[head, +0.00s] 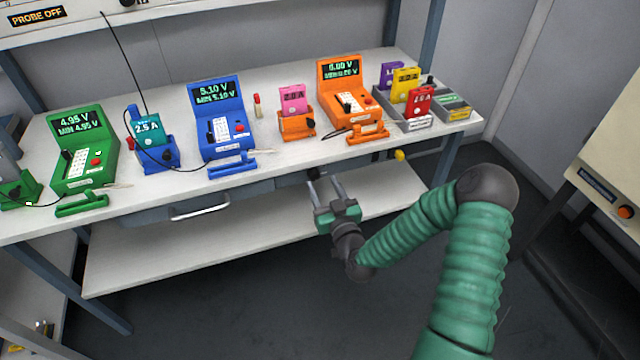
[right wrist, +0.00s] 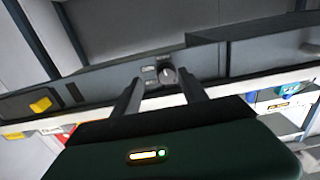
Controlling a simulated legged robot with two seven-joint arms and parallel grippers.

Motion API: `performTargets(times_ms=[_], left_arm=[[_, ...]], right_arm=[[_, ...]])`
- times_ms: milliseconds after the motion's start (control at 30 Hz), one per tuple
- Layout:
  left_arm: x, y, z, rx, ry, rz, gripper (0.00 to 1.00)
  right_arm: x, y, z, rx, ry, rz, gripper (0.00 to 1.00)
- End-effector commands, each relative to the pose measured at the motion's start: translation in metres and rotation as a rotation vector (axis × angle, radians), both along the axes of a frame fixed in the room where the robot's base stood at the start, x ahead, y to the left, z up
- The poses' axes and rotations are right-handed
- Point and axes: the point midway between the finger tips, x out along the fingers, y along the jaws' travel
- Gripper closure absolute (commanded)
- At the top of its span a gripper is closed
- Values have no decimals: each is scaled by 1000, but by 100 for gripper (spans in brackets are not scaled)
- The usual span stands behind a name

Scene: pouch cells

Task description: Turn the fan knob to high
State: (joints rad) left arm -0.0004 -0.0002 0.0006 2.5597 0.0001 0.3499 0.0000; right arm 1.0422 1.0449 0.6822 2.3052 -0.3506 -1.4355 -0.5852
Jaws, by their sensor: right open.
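The fan knob (right wrist: 168,75) is a small round dark knob with a light pointer mark, set on a grey panel with small labels beside it in the right wrist view. In the head view a dark knob (head: 314,172) shows under the bench's front edge, by my right fingertips. My right gripper (head: 325,180) is open and empty. In the right wrist view its two fingers (right wrist: 161,84) reach toward the panel, one on each side of the knob. I cannot tell whether they touch it. The label text is too small to read. My left gripper is not in view.
The bench top (head: 270,165) above holds green, blue and orange testers, coloured cells and a grey tray (head: 420,122). A yellow knob (head: 399,155) sits on the front edge to the right. A drawer handle (head: 199,208) sticks out to the left. A lower shelf (head: 250,235) lies below.

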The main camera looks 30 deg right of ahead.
Motion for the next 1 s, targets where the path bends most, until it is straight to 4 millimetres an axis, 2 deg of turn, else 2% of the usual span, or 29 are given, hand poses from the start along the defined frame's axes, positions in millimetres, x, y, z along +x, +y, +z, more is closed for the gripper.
performTargets(times_ms=[100, 200, 467, 867, 1000], left_arm=[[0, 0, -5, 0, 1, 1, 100], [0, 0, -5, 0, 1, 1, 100], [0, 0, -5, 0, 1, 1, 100], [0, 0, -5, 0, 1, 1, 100], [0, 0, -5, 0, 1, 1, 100]], right_arm=[[19, -2, 0, -4, -2, 1, 49], [27, -3, 1, -3, -1, 2, 49], [29, -6, 0, 0, 1, 1, 49], [28, -6, 0, -1, -1, 0, 100], [28, -6, 1, 3, -2, 1, 100]])
